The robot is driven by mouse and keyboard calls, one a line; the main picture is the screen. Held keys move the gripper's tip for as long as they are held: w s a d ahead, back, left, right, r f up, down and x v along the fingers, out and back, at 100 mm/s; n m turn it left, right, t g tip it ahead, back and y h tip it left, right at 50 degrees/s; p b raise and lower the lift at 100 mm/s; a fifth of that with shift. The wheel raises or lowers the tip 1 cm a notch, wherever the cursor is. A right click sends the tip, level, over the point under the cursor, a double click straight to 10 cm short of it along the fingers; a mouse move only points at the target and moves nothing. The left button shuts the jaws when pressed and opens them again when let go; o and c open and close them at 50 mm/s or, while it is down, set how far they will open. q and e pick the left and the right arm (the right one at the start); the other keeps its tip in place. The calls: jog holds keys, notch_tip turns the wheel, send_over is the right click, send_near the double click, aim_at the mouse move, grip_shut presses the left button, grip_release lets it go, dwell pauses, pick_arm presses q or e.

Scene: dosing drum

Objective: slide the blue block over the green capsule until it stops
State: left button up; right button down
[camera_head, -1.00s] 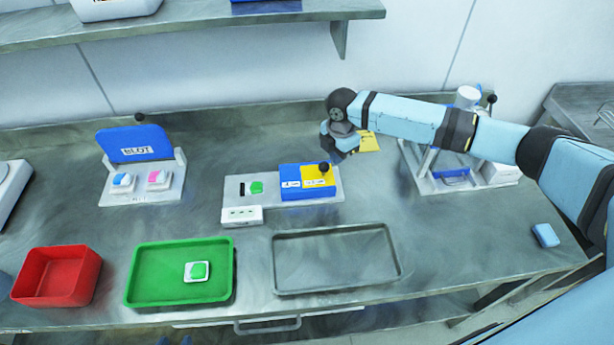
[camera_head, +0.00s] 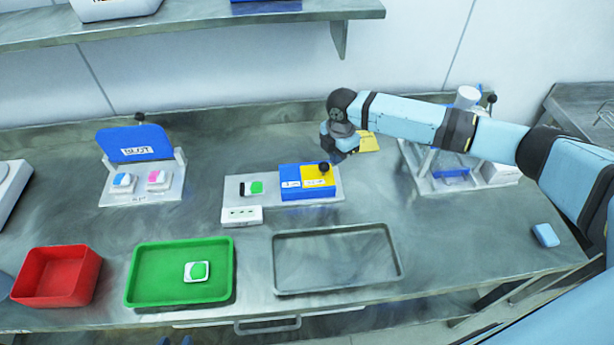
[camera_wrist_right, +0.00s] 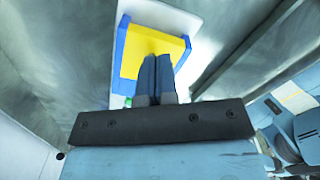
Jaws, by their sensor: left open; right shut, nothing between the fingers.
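A black bar (camera_head: 242,189) stands left of the capsule.
A small white box (camera_head: 241,216) stands before the plate. A red bin (camera_head: 58,277), green tray (camera_head: 140,275) and empty grey tray (camera_head: 337,230) line the front. A blot stand (camera_head: 136,143) is left; a metal-framed device (camera_head: 430,183) is right.

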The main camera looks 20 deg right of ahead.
aim_at(287, 178)
jog(key=shift+f, duration=0.25)
jog(key=shift+f+b, duration=0.55)
jog(key=shift+f, duration=1.35)
jog(key=shift+a, duration=0.15)
jog(key=shift+w+a+p, duration=0.1)
jog(key=shift+w+a, duration=0.15)
jog(key=shift+a, duration=0.6)
jog(key=shift+w+a+p, duration=0.15)
jog(key=shift+w+a, duration=0.05)
jog(key=shift+a, duration=0.7)
jog(key=shift+w+a+p, duration=0.1)
jog(key=shift+w+a, duration=0.15)
jog(key=shift+a, duration=0.6)
jog(key=shift+w+a, duration=0.35)
jog(key=shift+a, duration=1)
jog(key=shift+w+a, duration=0.35)
jog(key=shift+a, duration=0.95)
jog(key=shift+w+a, duration=0.35)
jog(key=shift+a, duration=1)
jog(key=shift+d, duration=0.2)
